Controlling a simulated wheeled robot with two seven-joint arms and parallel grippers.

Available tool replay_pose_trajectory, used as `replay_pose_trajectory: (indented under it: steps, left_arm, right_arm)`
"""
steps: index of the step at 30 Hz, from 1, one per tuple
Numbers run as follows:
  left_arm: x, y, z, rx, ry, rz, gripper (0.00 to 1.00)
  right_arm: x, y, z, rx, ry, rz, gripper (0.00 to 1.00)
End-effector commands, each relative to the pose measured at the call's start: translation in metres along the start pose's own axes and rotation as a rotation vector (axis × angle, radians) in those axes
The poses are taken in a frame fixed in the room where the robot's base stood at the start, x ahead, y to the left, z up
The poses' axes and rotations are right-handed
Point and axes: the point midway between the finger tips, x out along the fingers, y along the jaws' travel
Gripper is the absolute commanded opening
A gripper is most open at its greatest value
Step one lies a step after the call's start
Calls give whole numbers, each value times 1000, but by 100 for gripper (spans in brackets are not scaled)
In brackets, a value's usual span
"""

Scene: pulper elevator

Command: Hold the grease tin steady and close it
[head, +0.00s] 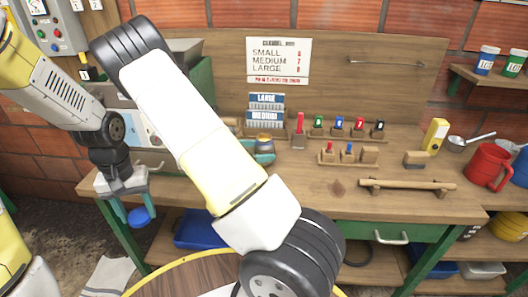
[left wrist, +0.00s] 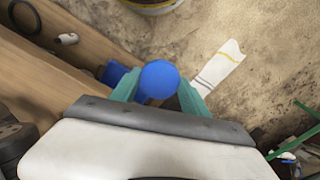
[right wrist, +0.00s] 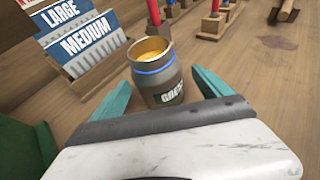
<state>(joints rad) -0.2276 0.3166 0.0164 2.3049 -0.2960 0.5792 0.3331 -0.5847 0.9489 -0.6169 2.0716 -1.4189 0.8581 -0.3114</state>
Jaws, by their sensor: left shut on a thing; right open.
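The grease tin (right wrist: 158,88) stands upright and open on the workbench, with yellow grease showing at its mouth and a blue band below the rim. In the head view the tin (head: 264,141) is partly hidden by my right gripper (head: 262,155). In the right wrist view my right gripper (right wrist: 160,88) is open, its teal fingers on either side of the tin with gaps showing. My left gripper (head: 137,214) is shut on a round blue lid (head: 141,218), held in the air off the bench's left end. The lid (left wrist: 159,77) also shows in the left wrist view.
Size cards (head: 266,103) stand behind the tin. Small coloured-handled tools (head: 337,124) in wooden blocks are to its right. A wooden rail (head: 408,186) lies near the front edge, and a red mug (head: 487,165) stands at the right. My right arm hides part of the bench.

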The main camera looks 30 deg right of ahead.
Motion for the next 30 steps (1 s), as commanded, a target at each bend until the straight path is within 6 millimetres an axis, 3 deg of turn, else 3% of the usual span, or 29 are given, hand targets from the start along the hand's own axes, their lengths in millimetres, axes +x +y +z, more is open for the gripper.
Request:
replay_pose_trajectory:
  steps: [14,24,30]
  left_arm:
    - [0,0,0,0,0,0,10]
    - [0,0,0,0,0,0,10]
    - [0,0,0,0,0,0,10]
  right_arm:
    - [10,0,0,0,1,0,88]
    - [54,3,-2,0,1,-2,88]
    - [61,3,-2,1,1,1,88]
